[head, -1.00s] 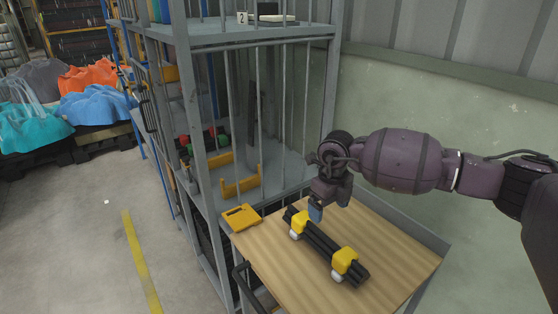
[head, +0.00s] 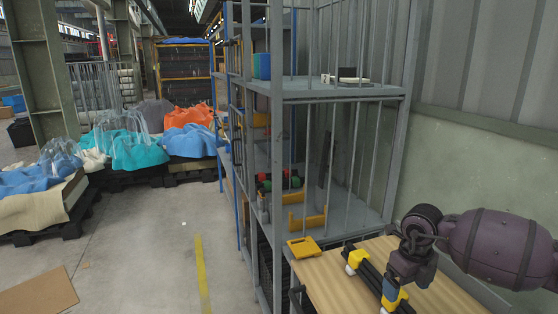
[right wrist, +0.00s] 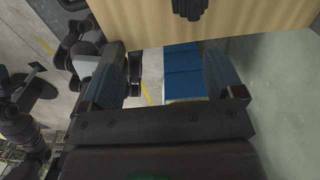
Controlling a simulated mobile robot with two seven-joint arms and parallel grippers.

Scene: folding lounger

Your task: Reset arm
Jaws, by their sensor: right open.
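My right gripper (head: 390,292) hangs in front of the black folded object with yellow blocks (head: 370,278) on the wooden table, in the head view. It hides part of that object; whether they touch I cannot tell. In the right wrist view my right gripper (right wrist: 168,75) has its two fingers spread wide, with nothing between them. The table top (right wrist: 230,22) fills the top of that view, with a dark end of something (right wrist: 187,8) on it.
A grey barred shelf rack (head: 340,95) stands behind and left of the table. A flat yellow piece (head: 303,247) lies at the table's left edge. Bare floor (head: 150,240) is open at left, with pallets of coloured cloth (head: 135,150) beyond. A green wall is at right.

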